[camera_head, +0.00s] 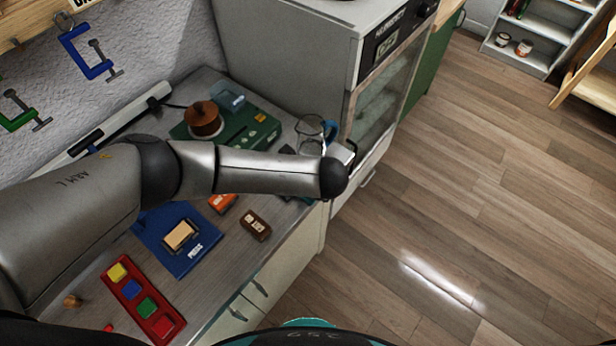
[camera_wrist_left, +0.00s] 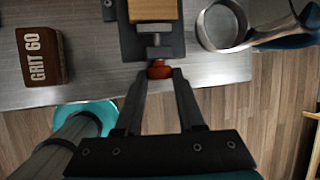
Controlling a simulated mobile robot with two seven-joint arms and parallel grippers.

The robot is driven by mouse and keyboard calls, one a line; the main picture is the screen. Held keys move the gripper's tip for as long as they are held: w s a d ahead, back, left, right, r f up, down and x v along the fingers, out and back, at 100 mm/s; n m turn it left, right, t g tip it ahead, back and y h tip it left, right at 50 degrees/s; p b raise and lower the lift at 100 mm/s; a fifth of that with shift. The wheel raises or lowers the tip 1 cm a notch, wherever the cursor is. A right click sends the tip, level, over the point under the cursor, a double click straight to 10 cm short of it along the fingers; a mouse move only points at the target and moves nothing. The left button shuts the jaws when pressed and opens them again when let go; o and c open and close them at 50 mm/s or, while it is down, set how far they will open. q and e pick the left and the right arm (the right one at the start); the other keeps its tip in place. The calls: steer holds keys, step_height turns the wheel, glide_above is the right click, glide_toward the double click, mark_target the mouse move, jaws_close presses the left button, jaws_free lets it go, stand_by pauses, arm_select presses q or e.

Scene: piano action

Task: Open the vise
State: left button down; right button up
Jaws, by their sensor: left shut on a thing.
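The vise (camera_wrist_left: 152,46) is dark grey and sits at the bench's front edge at the top of the left wrist view, with a wooden block (camera_wrist_left: 152,9) at its jaws. A metal screw leads from it to a red-orange knob (camera_wrist_left: 160,69). My left gripper (camera_wrist_left: 161,72) is shut on this knob, one dark finger on each side. In the head view my left arm reaches across the bench and its wrist hides the gripper and the vise. My right gripper is in neither view.
A brown GRIT 60 block (camera_wrist_left: 42,55) lies left of the vise. The oven (camera_head: 385,90) stands beyond the bench. The wooden floor (camera_head: 470,190) is clear.

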arm_select(q)
steer(key=shift+s+a+t+h+p, duration=0.1)
steer(key=shift+s+t+h+p, duration=0.1)
steer(key=shift+t+h+p, duration=0.55)
steer(key=shift+f+n+t, duration=0.1)
steer(key=shift+n+t, duration=0.2)
steer(key=shift+t, duration=0.05)
steer(key=c, duration=0.5)
jaws_free()
steer(key=p+v, duration=0.2)
steer(key=v, duration=1.3)
